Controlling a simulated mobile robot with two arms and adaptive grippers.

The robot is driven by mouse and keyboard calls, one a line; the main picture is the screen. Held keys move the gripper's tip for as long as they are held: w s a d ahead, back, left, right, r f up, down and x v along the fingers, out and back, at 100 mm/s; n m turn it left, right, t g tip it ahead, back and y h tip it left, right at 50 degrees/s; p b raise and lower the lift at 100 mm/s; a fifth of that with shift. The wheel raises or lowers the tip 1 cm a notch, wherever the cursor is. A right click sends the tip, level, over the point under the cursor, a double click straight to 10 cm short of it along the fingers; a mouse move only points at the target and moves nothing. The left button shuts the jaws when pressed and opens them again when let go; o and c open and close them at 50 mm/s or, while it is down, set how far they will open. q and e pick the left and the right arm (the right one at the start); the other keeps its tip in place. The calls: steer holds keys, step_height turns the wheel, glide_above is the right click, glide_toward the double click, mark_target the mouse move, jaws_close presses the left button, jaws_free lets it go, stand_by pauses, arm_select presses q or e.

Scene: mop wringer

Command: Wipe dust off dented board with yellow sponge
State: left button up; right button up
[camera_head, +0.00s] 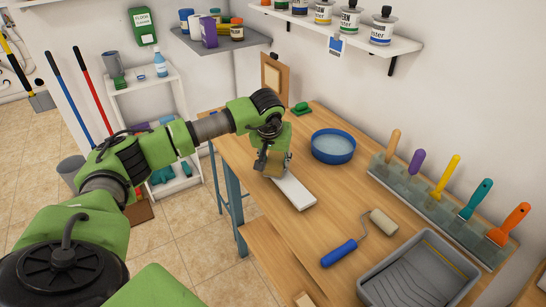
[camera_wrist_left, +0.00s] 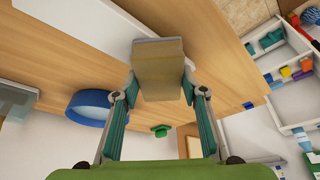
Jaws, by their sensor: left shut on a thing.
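My left gripper (camera_head: 272,158) is shut on a yellowish-brown sponge (camera_wrist_left: 160,70), which sits between its two fingers in the left wrist view. The white board (camera_head: 294,192) lies on the wooden workbench (camera_head: 322,216), and the gripper is over its far end. The board also shows in the left wrist view (camera_wrist_left: 85,22), with the sponge overlapping its end. I cannot tell whether the sponge touches the board. Dust and dents on the board are too small to make out. My right gripper is not in view.
A blue bowl (camera_head: 333,147) stands right of the gripper, with a small green object (camera_head: 301,108) behind it. A paint roller (camera_head: 345,252), a grey paint tray (camera_head: 418,275) and a rack of scrapers (camera_head: 413,192) occupy the bench's right side. Bare wood surrounds the board.

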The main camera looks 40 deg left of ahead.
mark_target(270, 154)
arm_select(q)
steer(key=shift+s+d, duration=0.3)
steer(key=shift+d, duration=0.4)
steer(key=shift+s+d, duration=0.3)
steer(key=shift+d, duration=0.35)
steer(key=shift+w+a+b, duration=0.2)
steer(key=shift+w+a, duration=0.2)
steer(key=shift+a, duration=0.55)
steer(key=shift+w+a+b, duration=0.25)
steer(key=shift+w+a, duration=0.15)
steer(key=shift+a, duration=0.6)
steer(key=shift+w+a+b, duration=0.2)
steer(key=shift+w+a, duration=0.2)
steer(key=shift+a, duration=0.55)
steer(key=shift+r, duration=0.1)
step_height(270, 154, up, 7)
steer(key=p, duration=0.5)
